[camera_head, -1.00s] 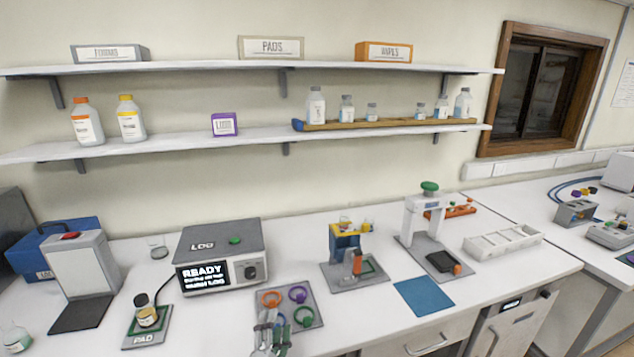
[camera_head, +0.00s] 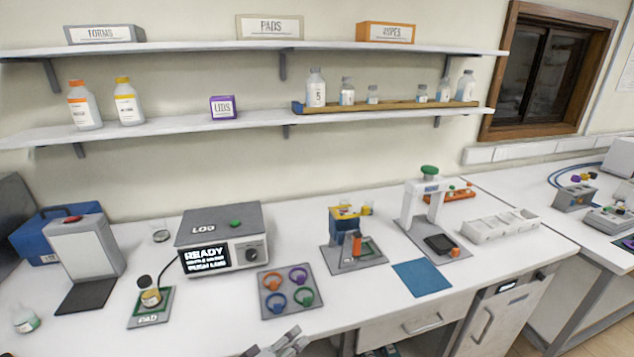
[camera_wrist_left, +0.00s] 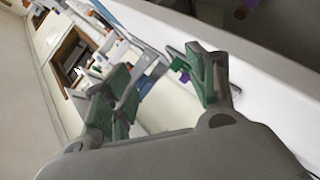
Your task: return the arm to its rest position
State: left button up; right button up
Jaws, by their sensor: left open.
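My left gripper (camera_head: 280,345) shows at the bottom edge of the head view, in front of the bench's front edge and below the grey mat of coloured rings. Only its upper part is in frame. In the left wrist view the left gripper (camera_wrist_left: 165,90) has its green-padded fingers spread apart with nothing between them. My right gripper is in neither view.
The white bench (camera_head: 230,320) is clear near its front edge. Shelves hang above.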

pick_arm(q)
jog(key=s+a+f+m+g+y, duration=0.4)
jog(key=s+a+m+g+y, duration=0.35)
jog(key=s+a, duration=0.75)
notch_tip(320, 180, down, 34)
jog(key=s+g, duration=0.2)
jog(key=s+a+f, duration=0.2)
jog(key=s+f, duration=0.8)
jog(key=s, duration=0.1)
jog(key=s+a+f+b, duration=0.1)
jog(key=s+a+f, duration=0.1)
jog(key=s+f, duration=0.9)
jog(key=shift+s+a+g+b, duration=0.2)
jog(key=shift+s+g+b, duration=0.1)
jog(key=shift+s+g, duration=0.05)
dwell(1.1)
